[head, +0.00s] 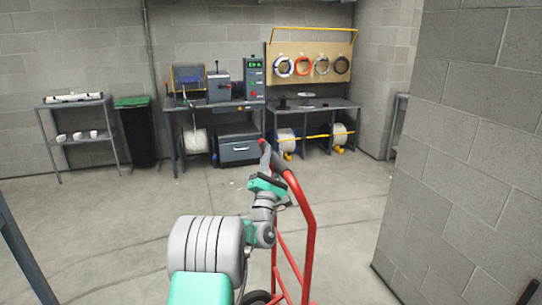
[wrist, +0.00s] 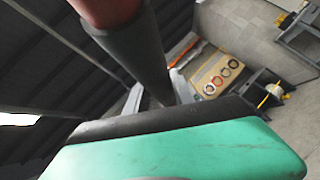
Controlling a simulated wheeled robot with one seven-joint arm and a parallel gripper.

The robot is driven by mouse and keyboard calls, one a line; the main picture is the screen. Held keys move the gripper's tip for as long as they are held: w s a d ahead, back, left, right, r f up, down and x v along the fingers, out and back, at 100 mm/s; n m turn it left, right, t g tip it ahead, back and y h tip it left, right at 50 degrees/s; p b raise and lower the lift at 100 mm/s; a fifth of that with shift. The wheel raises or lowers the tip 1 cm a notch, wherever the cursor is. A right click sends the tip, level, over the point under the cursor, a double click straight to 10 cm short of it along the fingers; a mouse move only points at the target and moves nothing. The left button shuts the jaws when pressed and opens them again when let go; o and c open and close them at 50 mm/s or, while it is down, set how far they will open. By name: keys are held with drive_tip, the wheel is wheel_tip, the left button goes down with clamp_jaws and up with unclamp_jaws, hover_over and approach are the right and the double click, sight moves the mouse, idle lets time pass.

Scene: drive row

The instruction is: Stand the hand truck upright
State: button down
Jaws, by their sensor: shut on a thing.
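The hand truck (head: 310,225) has a red tubular frame and dark grips. It stands in front of me in the lower middle of the head view, with its top end leaning away to the left. A dark wheel (head: 258,297) shows at the bottom edge, and its base is out of view. My gripper (head: 268,164) is shut on the dark grip at the top of the frame. In the wrist view, the dark grip and red tube of the hand truck (wrist: 135,45) run up from behind my gripper (wrist: 170,108). The far finger is mostly hidden.
A grey block wall (head: 470,150) stands close on the right. Workbenches (head: 225,108) with machines, cable reels and a pegboard (head: 310,65) line the back. A green-lidded bin (head: 137,130) and a shelf (head: 80,135) stand at left. The concrete floor (head: 110,215) between is clear.

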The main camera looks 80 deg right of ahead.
drive_tip(key=shift+s+r, duration=0.1)
drive_tip(key=shift+s, duration=0.2)
drive_tip(key=c, duration=1.5)
unclamp_jaws()
drive_tip(key=shift+o, duration=0.9)
drive_tip(key=shift+s+d, duration=0.15)
drive_tip(key=shift+s, duration=0.1)
drive_tip(key=shift+o, duration=1.1)
drive_tip(key=shift+w, duration=0.15)
drive_tip(key=shift+w+f, duration=0.1)
drive_tip(key=shift+f, duration=0.2)
drive_tip(key=b+v, duration=0.6)
drive_tip(key=v, duration=0.1)
drive_tip(key=shift+a, duration=0.35)
